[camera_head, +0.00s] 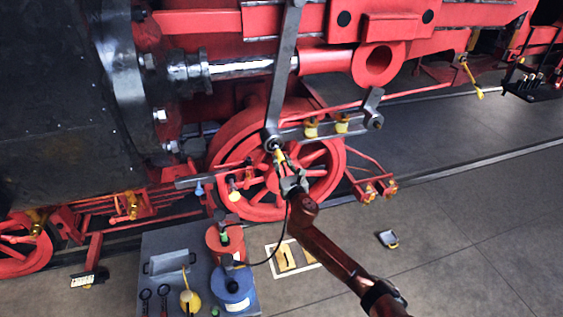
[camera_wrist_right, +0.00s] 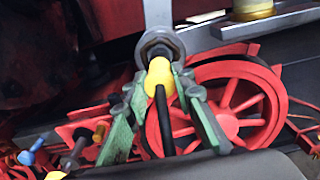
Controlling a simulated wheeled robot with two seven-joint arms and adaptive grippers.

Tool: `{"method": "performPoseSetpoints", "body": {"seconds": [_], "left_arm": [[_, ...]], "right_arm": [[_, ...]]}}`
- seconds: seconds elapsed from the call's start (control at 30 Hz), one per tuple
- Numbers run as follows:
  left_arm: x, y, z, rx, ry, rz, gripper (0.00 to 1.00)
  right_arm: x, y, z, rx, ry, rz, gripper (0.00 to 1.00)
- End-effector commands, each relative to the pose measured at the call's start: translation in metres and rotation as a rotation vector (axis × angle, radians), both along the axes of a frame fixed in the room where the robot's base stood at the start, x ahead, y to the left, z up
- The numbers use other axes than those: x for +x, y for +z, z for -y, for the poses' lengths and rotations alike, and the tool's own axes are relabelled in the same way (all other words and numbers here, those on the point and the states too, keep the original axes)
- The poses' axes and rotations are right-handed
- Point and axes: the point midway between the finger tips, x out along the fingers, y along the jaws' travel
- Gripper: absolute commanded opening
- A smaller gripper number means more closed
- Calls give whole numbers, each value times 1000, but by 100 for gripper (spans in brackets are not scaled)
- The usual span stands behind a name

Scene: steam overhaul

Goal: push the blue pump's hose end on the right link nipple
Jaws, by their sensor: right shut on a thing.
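My right gripper (camera_head: 287,170) is shut on the yellow hose end (camera_head: 279,155), just below the lower end of the grey hanging link (camera_head: 283,80). In the right wrist view the green fingers of my right gripper (camera_wrist_right: 161,78) lie on both sides of the yellow hose end (camera_wrist_right: 160,72). The black hose runs back from it. The hose end lines up with the round boss of the link (camera_wrist_right: 160,46) and overlaps it in the picture; the nipple is hidden, so I cannot tell how far they are joined. The blue pump (camera_head: 234,291) stands on the grey mat. My left gripper is not in view.
A red pump (camera_head: 225,241) stands behind the blue one, with a yellow oil can (camera_head: 190,300) on the same mat (camera_head: 150,240). The red spoked wheel (camera_head: 240,205) is close behind my gripper. Open floor (camera_head: 470,250) lies to the right.

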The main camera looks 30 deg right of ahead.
Motion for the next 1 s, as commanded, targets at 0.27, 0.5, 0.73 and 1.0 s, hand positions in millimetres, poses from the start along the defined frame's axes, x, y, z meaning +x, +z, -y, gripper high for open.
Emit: {"method": "performPoseSetpoints", "body": {"seconds": [0.27, 0.5, 0.73, 1.0], "left_arm": [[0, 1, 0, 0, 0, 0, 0], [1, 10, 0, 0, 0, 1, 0], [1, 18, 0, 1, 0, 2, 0], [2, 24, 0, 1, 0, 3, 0]], "right_arm": [[-2, 1, 0, 0, 0, 1, 0], [-16, 1, -4, -1, 1, -1, 0], [-31, 1, -7, 0, 1, -1, 0], [-46, 1, -11, 0, 0, 0, 0]]}}
